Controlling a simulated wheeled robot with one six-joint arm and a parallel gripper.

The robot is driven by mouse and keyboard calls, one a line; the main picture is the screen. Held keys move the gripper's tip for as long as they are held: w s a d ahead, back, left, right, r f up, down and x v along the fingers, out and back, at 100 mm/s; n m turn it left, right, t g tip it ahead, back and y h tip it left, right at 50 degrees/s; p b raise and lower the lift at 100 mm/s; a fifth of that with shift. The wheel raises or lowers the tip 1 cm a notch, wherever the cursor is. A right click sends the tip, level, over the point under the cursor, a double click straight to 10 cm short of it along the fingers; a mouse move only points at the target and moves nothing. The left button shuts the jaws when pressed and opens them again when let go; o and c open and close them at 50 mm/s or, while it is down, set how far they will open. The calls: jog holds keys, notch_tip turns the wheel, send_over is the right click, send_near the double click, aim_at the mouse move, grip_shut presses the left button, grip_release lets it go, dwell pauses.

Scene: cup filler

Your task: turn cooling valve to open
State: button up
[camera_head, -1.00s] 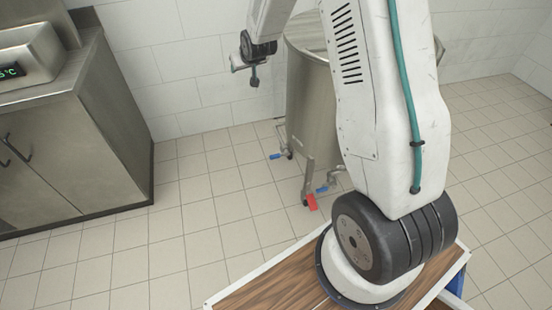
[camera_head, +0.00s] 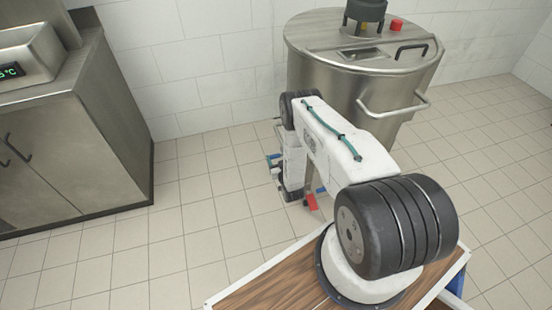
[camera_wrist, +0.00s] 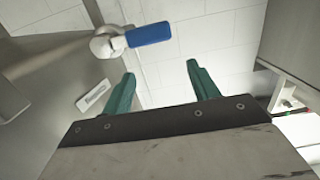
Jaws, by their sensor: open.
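A valve with a blue lever handle (camera_wrist: 149,34) shows in the wrist view, on a round pale fitting at the side of the steel vat (camera_head: 345,85). The handle lies nearly level in that picture, ahead of my gripper's tips. My gripper (camera_wrist: 160,70) is open, its two green fingers apart with nothing between them and not touching the handle. In the head view my gripper is low beside the vat's left side, mostly hidden by my arm. A blue handle (camera_head: 273,157) shows there beside it. I cannot read a label naming the cooling valve.
A red handle or tag (camera_head: 311,202) is low at the vat's front, with another blue part near it, partly hidden by my arm. A small pale plate (camera_wrist: 93,97) is on the vat. A steel cabinet (camera_head: 60,140) stands left, with clear tiled floor between.

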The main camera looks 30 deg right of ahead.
aim_at(276, 157)
jog(key=s+f, duration=0.3)
jog(key=s, duration=0.1)
jog(key=shift+t+h, duration=0.3)
jog(key=shift+t, duration=0.1)
jog(key=x, duration=0.7)
jog(key=shift+w+a+f, duration=0.1)
jog(key=shift+a+f, duration=0.15)
jog(key=c, duration=1.1)
jog(key=shift+a, duration=0.1)
